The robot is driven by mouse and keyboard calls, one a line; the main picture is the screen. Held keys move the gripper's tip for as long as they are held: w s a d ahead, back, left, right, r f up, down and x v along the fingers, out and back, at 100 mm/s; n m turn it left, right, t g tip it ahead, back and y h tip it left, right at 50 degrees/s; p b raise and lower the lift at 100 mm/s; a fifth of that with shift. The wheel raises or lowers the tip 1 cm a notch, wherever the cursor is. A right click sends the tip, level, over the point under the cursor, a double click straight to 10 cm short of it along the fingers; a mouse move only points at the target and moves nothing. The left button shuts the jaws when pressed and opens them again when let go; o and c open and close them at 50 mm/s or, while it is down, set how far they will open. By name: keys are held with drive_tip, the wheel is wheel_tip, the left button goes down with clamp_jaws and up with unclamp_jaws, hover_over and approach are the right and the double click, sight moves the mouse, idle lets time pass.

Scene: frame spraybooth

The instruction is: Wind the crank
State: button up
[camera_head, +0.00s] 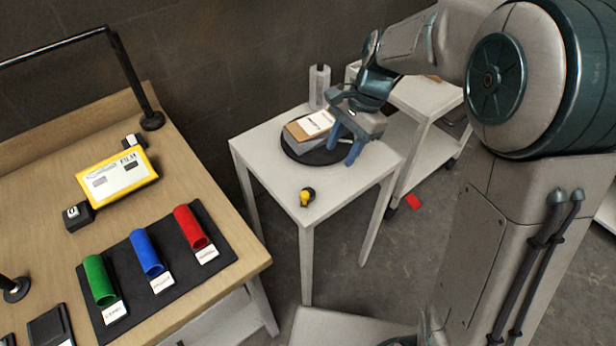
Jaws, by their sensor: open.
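I cannot make out a clear crank. A small yellow-and-black piece (307,197) sits near the front corner of a small white table (265,150); it is too small to tell whether it is a crank handle. Behind it on the same table is a round black disc (302,155) with a stack of a grey block, a brown piece and a white card (316,123) on it. My gripper (343,148) points down with its blue fingers apart, over the right side of the disc, beside the stack. It holds nothing that I can see. It is apart from the yellow-and-black piece.
A wooden bench (190,130) at left holds a yellow-framed box (117,178) and green (99,280), blue (147,253) and red (190,228) tubes on a black mat. A white cart (425,95) stands behind. A red piece (413,201) lies on the floor.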

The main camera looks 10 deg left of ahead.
sight(305, 194)
drive_tip(key=shift+m+g, duration=0.4)
drive_tip(key=shift+m, duration=0.2)
drive_tip(key=a+x, duration=0.1)
drive_tip(key=x, duration=0.4)
drive_tip(key=w+a+x, duration=0.1)
drive_tip(key=x, duration=0.4)
drive_tip(key=w+a+p+x, duration=0.1)
drive_tip(key=x, duration=0.5)
drive_tip(key=shift+a+r, duration=0.15)
drive_tip(key=shift+r, duration=0.1)
clamp_jaws()
